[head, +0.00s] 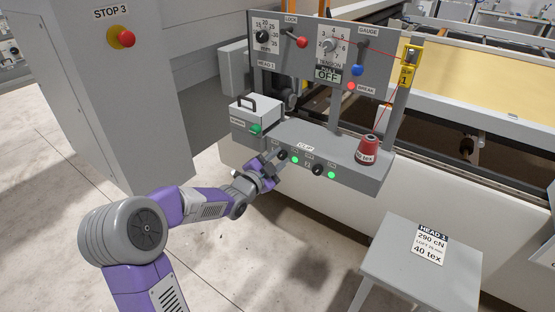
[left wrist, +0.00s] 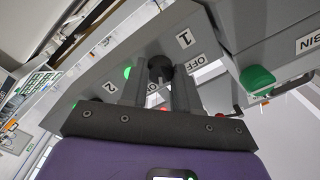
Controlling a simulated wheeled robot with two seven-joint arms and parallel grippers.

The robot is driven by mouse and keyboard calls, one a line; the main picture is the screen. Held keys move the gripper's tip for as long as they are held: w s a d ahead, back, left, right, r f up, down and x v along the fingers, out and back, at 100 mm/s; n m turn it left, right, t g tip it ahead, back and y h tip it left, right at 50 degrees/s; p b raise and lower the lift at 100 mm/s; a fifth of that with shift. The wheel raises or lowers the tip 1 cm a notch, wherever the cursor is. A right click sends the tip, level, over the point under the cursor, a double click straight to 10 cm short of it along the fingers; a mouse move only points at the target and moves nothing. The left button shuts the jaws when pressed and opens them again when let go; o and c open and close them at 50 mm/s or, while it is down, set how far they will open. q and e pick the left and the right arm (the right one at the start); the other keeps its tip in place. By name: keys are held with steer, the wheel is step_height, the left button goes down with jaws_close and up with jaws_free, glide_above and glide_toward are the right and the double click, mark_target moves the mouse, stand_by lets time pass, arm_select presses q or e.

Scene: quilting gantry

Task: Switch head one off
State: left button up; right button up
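The head one knob, a black rotary switch (head: 283,155), is at the left end of the front face of the grey control ledge (head: 368,180). A lit green lamp (head: 294,160) is just right of it. In the left wrist view the black knob (left wrist: 160,67) lies between and beyond my fingertips, near labels "1" and "OFF"; a green lamp (left wrist: 127,72) is to its left. My left gripper (head: 273,164) is close in front of the knob, its fingers apart; I see no clear contact. My right gripper is out of view.
A second black knob (head: 318,169) and green lamp (head: 331,175) sit further right. A grey bin (head: 256,112) with a green button stands above left. A red thread cone (head: 367,149) is on the ledge. A grey stool (head: 420,262) stands front right. A STOP 3 cabinet (head: 115,85) is left.

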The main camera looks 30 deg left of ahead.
arm_select(q)
jaws_close()
steer(key=shift+n, duration=0.3)
steer(key=n+p, duration=0.1)
steer(key=n, duration=0.4)
steer(key=n+p, duration=0.2)
steer(key=n, duration=0.4)
steer(key=shift+n, duration=0.3)
stand_by(0.3)
steer(key=o, duration=0.6)
jaws_free()
